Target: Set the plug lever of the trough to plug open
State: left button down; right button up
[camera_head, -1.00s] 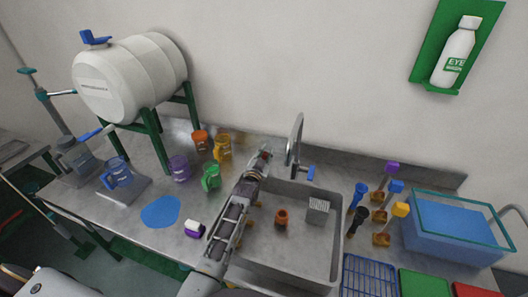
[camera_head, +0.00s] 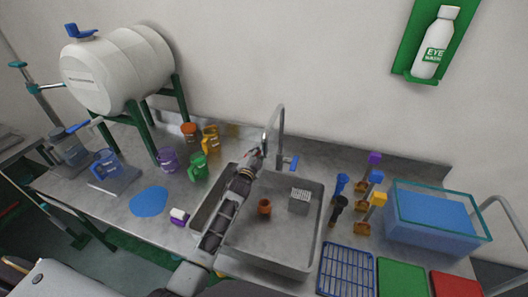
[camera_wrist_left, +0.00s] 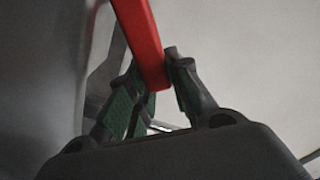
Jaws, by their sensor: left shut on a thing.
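The trough (camera_head: 285,242) is a grey metal sink set in the bench. A red bar (camera_wrist_left: 138,35), which looks like its plug lever, runs down from the top of the left wrist view. My left gripper (camera_wrist_left: 155,85) is shut on the red bar's lower end, with its dark green-padded fingers on either side. In the head view, my left gripper (camera_head: 256,156) is at the trough's back left, beside the curved tap. My own arm and gripper hide most of the lever there. My right gripper is not in view.
The tap (camera_head: 272,125) with a blue handle (camera_head: 292,162) stands close to the gripper. A brown cup (camera_head: 264,207) and a grey block (camera_head: 299,201) are in the trough. Green (camera_head: 198,167) and orange (camera_head: 211,138) jugs stand left.

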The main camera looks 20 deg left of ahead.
pick_arm(q)
jog(key=shift+d, duration=0.15)
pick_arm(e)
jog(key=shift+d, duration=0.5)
pick_arm(q)
jog(key=shift+f, duration=0.1)
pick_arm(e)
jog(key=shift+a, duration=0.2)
pick_arm(q)
jog(key=c, duration=1.4)
grip_release()
jog(key=shift+o, duration=0.6)
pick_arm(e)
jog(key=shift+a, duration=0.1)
pick_arm(q)
jog(key=shift+s, duration=1.35)
jog(key=s, duration=0.9)
jog(key=shift+s+a, duration=0.15)
jog(key=shift+a, duration=0.1)
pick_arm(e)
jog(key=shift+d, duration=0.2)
